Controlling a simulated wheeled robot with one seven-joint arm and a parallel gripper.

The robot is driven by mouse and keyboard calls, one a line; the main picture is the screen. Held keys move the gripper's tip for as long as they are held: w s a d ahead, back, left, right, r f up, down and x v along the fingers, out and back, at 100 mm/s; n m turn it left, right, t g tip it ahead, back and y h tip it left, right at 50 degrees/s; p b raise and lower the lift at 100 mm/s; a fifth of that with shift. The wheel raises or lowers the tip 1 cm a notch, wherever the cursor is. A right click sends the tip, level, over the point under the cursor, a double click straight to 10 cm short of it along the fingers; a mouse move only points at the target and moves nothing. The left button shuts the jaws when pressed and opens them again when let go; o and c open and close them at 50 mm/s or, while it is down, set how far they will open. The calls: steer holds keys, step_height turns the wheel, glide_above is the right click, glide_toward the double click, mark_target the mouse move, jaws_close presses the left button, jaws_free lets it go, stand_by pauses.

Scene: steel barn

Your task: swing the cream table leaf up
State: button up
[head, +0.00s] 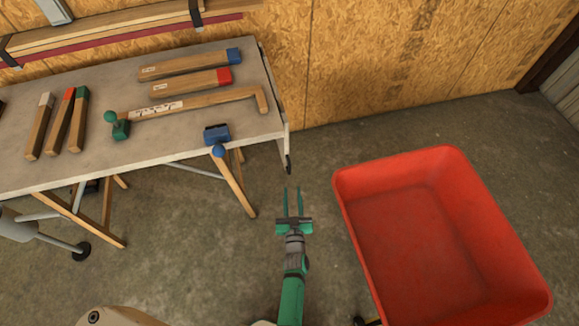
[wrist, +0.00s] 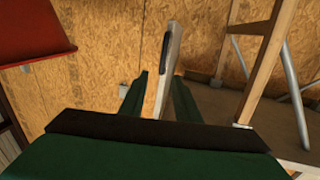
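The cream table leaf (head: 283,140) hangs down at the right end of the work table (head: 200,112) and shows almost edge-on. A dark strip or handle (head: 288,164) is at its lower end. My gripper (head: 293,190) is open just below and in front of the leaf in the head view. In the wrist view, the leaf (wrist: 170,72) shows edge-on between the two green fingers (wrist: 160,78), with its dark strip (wrist: 166,50) higher up. I see no clear contact, and the exact depth between fingers and leaf is hard to tell.
A large red cart (head: 410,235) stands to the right of my gripper. Wooden trestle legs (head: 234,183) stand left of the leaf. The floor near the wall is clear.

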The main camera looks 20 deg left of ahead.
mark_target(290, 168)
steer(key=x, duration=1.1)
steer(key=shift+a, duration=0.15)
steer(key=shift+w+a, duration=0.4)
steer(key=shift+w, duration=0.15)
steer(key=shift+w, duration=0.1)
jaws_close()
